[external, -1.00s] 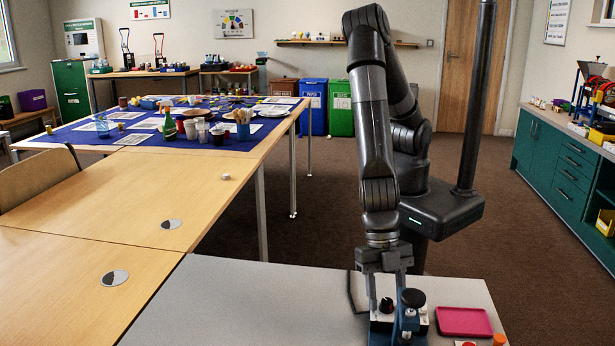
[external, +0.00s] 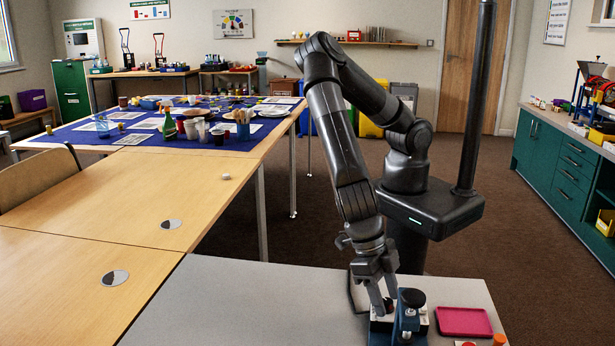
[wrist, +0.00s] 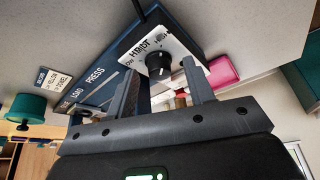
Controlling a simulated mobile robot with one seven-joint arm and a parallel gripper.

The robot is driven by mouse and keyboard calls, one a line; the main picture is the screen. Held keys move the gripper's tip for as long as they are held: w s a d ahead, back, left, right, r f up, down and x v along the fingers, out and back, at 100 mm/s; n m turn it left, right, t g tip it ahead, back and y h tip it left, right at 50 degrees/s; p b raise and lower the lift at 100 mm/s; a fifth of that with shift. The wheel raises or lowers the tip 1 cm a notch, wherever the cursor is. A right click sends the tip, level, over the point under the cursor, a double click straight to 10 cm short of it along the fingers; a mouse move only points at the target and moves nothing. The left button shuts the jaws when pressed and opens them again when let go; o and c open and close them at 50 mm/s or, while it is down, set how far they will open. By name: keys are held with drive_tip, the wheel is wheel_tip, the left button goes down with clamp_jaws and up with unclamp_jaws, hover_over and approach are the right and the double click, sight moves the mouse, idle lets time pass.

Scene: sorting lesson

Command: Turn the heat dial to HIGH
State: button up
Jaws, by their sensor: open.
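The heat dial (wrist: 158,63) is a round black knob with a small white mark, on a white label plate (wrist: 180,48) of a blue press unit (wrist: 95,97). In the external view my gripper (external: 379,308) is tilted over the press unit (external: 409,322), and the dial is mostly hidden by the fingers.
A black ball-topped part (external: 412,297) of the press stands close to the right of my gripper. A pink tray (external: 463,322) lies further right, with an orange-red cap (external: 499,340) near it. The grey tabletop (external: 250,300) to the left is clear.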

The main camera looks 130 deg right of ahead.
drive_tip(key=shift+w+r+n, duration=0.1)
drive_tip(key=shift+w+n, duration=0.05)
drive_tip(key=shift+n, duration=0.35)
drive_tip(key=v, duration=1)
drive_tip(key=s+d+r+m+t+h, duration=0.1)
drive_tip(key=s+d+r+m+h, duration=0.1)
drive_tip(key=d+r+m, duration=0.3)
drive_tip(key=s+d+r+m+t+h, duration=0.2)
drive_tip(key=s+d+r+m, duration=0.3)
drive_tip(key=d, duration=0.8)
drive_tip(key=shift+d+r+m+h, duration=0.4)
drive_tip(key=shift+r+m+h, duration=0.2)
drive_tip(key=shift+r+h, duration=0.25)
drive_tip(key=w+a+f+m+g+y, duration=0.2)
drive_tip(key=w+a+f+m, duration=0.3)
drive_tip(key=a+m, duration=0.55)
drive_tip(key=w+a+f+m+g+y, duration=0.3)
drive_tip(key=a+f+m, duration=0.3)
drive_tip(key=a+m, duration=0.4)
drive_tip(key=shift+m+t, duration=0.3)
drive_tip(key=shift+m, duration=0.15)
drive_tip(key=x, duration=0.7)
drive_tip(key=d+x, duration=0.1)
drive_tip(key=x, duration=0.2)
drive_tip(key=shift+f, duration=0.45)
